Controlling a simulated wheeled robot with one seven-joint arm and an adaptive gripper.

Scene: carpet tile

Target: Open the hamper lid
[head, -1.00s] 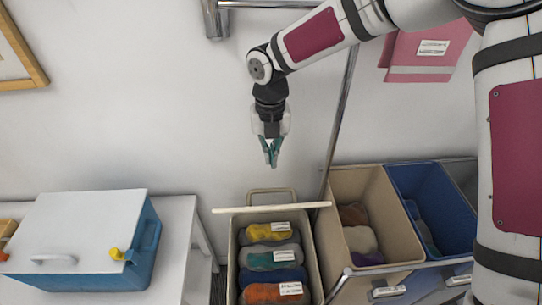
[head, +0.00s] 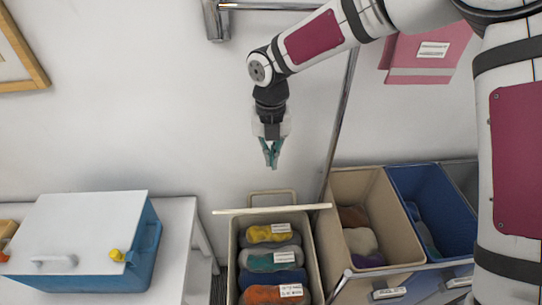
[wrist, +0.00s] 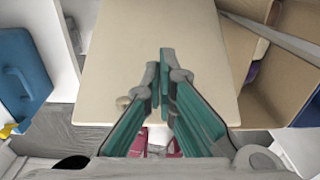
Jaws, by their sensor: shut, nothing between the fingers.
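The hamper (head: 317,264) is a beige bin at the bottom middle of the head view, with its inside open to sight and folded cloths in it. Its pale lid (head: 272,209) shows nearly edge-on as a thin bar at the back rim, so it appears raised. In the wrist view a broad beige panel, which looks like the lid (wrist: 205,45), lies beyond the fingers. My gripper (head: 271,165) points down above and behind the hamper, apart from the lid in the head view. Its teal fingers (wrist: 160,65) are shut and empty.
A blue box with a white top (head: 143,262) stands on a white table at left. Beige (head: 390,225) and blue (head: 455,210) bins adjoin the hamper at right. A slanted metal pole (head: 342,120) rises close to my gripper's right. The wall is behind.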

